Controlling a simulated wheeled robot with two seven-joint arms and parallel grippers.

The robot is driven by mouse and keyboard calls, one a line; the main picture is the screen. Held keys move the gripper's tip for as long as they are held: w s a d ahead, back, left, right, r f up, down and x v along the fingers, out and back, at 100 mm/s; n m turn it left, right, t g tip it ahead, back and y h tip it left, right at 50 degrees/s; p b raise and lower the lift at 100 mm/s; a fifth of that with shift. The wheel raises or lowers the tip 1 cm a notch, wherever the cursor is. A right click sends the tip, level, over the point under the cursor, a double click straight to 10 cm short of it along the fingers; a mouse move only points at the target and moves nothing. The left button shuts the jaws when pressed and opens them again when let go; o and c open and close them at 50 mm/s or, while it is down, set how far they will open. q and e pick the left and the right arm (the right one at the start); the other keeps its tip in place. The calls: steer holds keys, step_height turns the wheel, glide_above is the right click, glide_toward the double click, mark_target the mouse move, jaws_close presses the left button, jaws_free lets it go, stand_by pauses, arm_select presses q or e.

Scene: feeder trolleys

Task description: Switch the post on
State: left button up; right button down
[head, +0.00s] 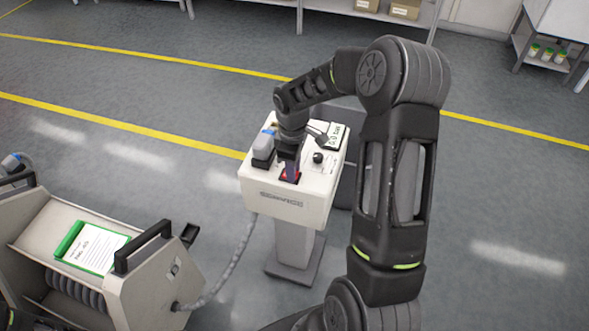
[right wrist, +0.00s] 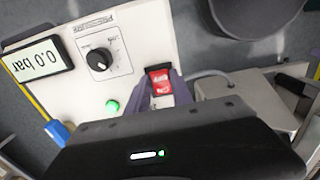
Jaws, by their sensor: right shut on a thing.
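The service post (head: 285,208) is a white box on a grey pedestal, with a sloping panel on top. Its red rocker switch (right wrist: 160,80) sits in a dark frame on the panel, and it also shows in the head view (head: 290,177). My right gripper (right wrist: 163,90) reaches down onto the panel, its two fingers shut on the red switch, one on each side. A small round lamp (right wrist: 112,106) glows green beside it. The display (right wrist: 38,57) reads 0.0 bar. A black knob (right wrist: 99,60) has its pointer turned to one side. My left gripper is not in view.
A blue-and-grey connector piece (head: 264,146) stands on the panel's left side. A grey hose (head: 232,268) runs from the post to a trolley (head: 160,275) with black handles and a green-edged card (head: 92,247). Open grey floor with yellow lines surrounds the post.

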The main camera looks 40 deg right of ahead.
steer(key=c, duration=1.1)
jaws_free()
step_height(320, 180, up, 8)
steer(key=shift+f+b, duration=0.1)
steer(key=shift+b, duration=0.5)
